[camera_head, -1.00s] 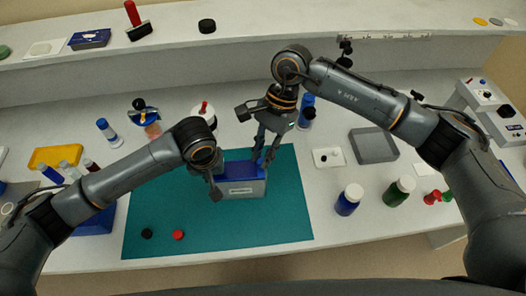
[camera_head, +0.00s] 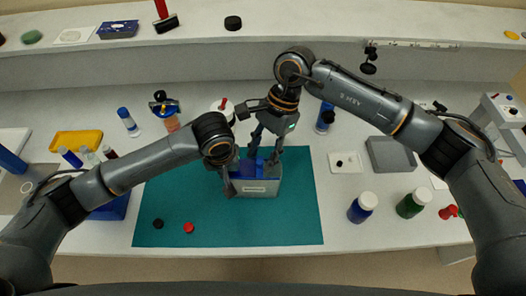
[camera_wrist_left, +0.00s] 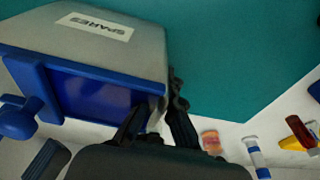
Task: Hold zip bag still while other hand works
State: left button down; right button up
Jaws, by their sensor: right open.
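I can make out no zip bag. A grey box (camera_head: 262,187) with a white label stands on the teal mat (camera_head: 200,220); in the left wrist view the box (camera_wrist_left: 140,45) reads "SPARES". Its blue top (camera_head: 247,168) shows in the left wrist view as a blue panel (camera_wrist_left: 92,95) with a blue knob (camera_wrist_left: 15,120). My left gripper (camera_head: 230,188) is at the box's left side; its fingers (camera_wrist_left: 155,122) are at the box edge, and their grip is unclear. My right gripper (camera_head: 264,150) is open above the box top, its fingers pointing down.
A black cap (camera_head: 158,224) and a red cap (camera_head: 188,228) lie at the mat's front left. Blue (camera_head: 362,208) and green (camera_head: 413,204) bottles, a grey tray (camera_head: 390,155) and a white plate (camera_head: 345,162) are to the right. A yellow tray (camera_head: 76,143) is at left.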

jog(key=v, duration=1.2)
jog(key=shift+d, duration=0.1)
jog(key=c, duration=0.4)
jog(key=shift+s+f+y, duration=0.15)
jog(key=shift+f+y, duration=0.1)
jog(key=shift+y, duration=0.05)
jog(key=c, duration=0.3)
jog(key=s+f+y, duration=0.1)
jog(key=s+f+m+g+y, duration=0.1)
jog(key=y, duration=0.1)
jog(key=shift+s+a+f, duration=0.15)
jog(key=shift+a+f, duration=0.2)
jog(key=shift+a, duration=0.05)
grip_shut()
jog(key=s+d+f+m+t+y, duration=0.25)
jog(key=d+m+y, duration=0.2)
jog(key=d, duration=0.25)
jog(key=s+d+f+m+t+y, duration=0.1)
jog(key=d+f+m+t+y, duration=0.35)
jog(key=d, duration=0.25)
jog(key=x, duration=1.3)
jog(key=shift+s+a+m+g, duration=0.3)
jog(key=shift+a+m, duration=0.1)
